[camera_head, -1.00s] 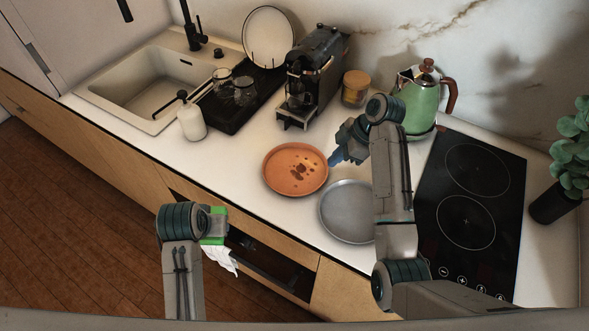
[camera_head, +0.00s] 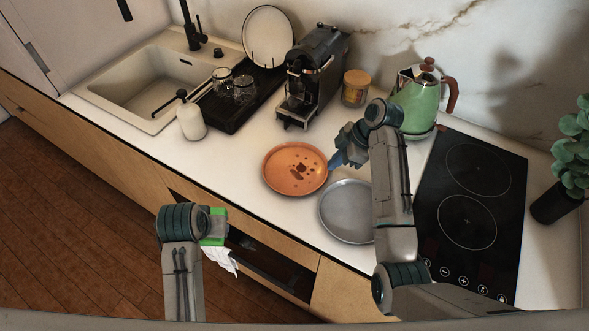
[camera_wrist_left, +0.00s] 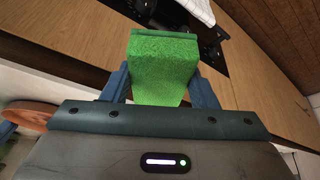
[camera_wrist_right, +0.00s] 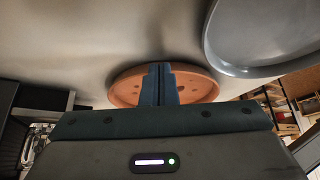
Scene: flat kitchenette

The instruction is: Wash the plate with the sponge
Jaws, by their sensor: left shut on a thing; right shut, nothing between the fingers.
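The orange plate (camera_head: 284,179) lies flat on the white counter with brown stains on its face. It also shows in the right wrist view (camera_wrist_right: 197,88), behind my fingers, and partly at the left edge of the left wrist view (camera_wrist_left: 25,113). My right gripper (camera_head: 335,162) is shut and empty at the plate's right rim; I cannot tell whether it touches. My left gripper (camera_head: 220,228) is shut on the green sponge (camera_head: 212,238), in front of the counter's front edge. The sponge shows clearly between the fingers in the left wrist view (camera_wrist_left: 162,70).
A grey pan or plate (camera_head: 347,211) lies right of the orange plate, partly behind my right arm. Behind stand a soap bottle (camera_head: 190,121), coffee machine (camera_head: 317,70), jar (camera_head: 355,88) and green kettle (camera_head: 417,103). The sink (camera_head: 150,90) is at left, the cooktop (camera_head: 470,205) at right.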

